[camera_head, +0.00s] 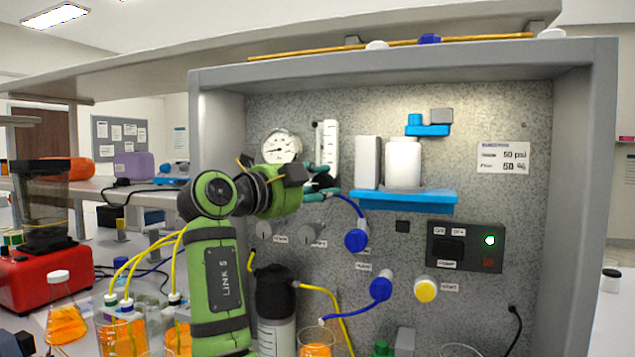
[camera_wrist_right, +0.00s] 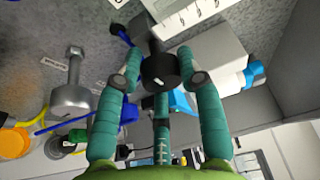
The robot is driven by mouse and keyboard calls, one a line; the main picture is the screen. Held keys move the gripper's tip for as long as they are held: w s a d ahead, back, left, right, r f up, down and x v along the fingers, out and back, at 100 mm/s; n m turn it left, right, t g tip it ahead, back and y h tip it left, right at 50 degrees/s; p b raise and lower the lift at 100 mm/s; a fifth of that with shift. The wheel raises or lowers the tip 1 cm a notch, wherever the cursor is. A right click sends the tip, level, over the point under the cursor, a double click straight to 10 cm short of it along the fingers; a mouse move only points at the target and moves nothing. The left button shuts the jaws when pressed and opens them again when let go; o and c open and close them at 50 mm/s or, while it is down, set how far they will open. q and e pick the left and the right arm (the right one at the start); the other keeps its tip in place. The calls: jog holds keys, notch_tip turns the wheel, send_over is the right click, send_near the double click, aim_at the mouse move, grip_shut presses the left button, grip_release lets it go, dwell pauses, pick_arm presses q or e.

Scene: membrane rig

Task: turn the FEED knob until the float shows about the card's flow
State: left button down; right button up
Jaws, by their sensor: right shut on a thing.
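My right gripper (camera_head: 322,184) has teal fingers and is shut on a black knob just below the flow meter (camera_head: 328,145). In the right wrist view the fingers (camera_wrist_right: 160,85) close around the black knob (camera_wrist_right: 158,68), which has a pale mark on its face. I take it to be the FEED knob, but its label is not readable. The flow meter is a white upright tube with a scale; I cannot read where its float stands. My left gripper is not in view.
A round pressure gauge (camera_head: 282,147) is left of the flow meter. A blue shelf (camera_head: 410,200) holds white containers. The power box (camera_head: 466,246) shows a green light.

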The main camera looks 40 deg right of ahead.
jog(key=shift+s, duration=0.15)
dwell(0.3)
jog(key=o, duration=1.1)
jog(key=shift+s+r, duration=0.15)
jog(key=shift+s, duration=0.15)
jog(key=shift+w, duration=0.2)
jog(key=shift+a, duration=0.35)
jog(key=s+a, duration=0.1)
jog(key=a, duration=1)
jog(key=shift+s+a, duration=0.15)
jog(key=shift+a, duration=0.05)
